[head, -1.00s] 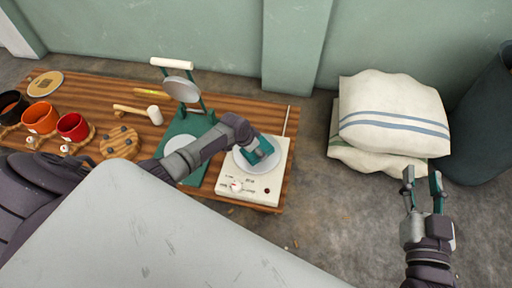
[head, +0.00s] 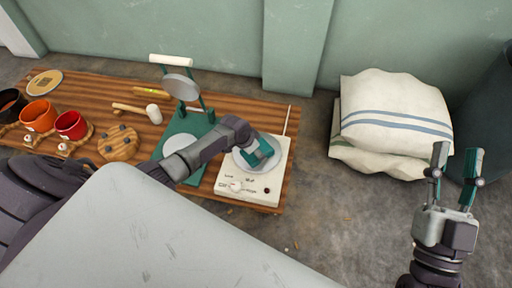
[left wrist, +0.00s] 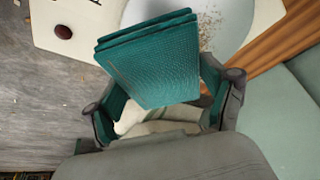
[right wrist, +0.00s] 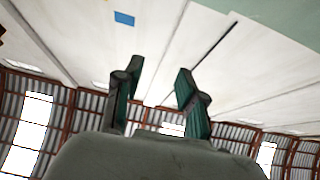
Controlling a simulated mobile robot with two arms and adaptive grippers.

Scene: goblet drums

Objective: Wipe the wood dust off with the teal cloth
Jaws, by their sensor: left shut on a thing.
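The folded teal cloth (left wrist: 155,60) is held between the fingers of my left gripper (left wrist: 160,105), which is shut on it. In the head view my left gripper (head: 257,153) is over the round plate of the white scale (head: 262,187). Light wood dust (left wrist: 208,27) lies on the plate (left wrist: 232,22) beside the cloth in the left wrist view. Whether the cloth touches the plate I cannot tell. My right gripper (head: 456,165) is open and empty at the right, over the floor, and it also shows in the right wrist view (right wrist: 158,85).
The slatted wooden table (head: 215,105) holds a green press (head: 187,135), a mallet (head: 150,113), a round wooden piece (head: 119,143) and orange and red pots (head: 71,125). White sacks (head: 395,115) lie on the floor at the right, beside a dark bin (head: 490,115).

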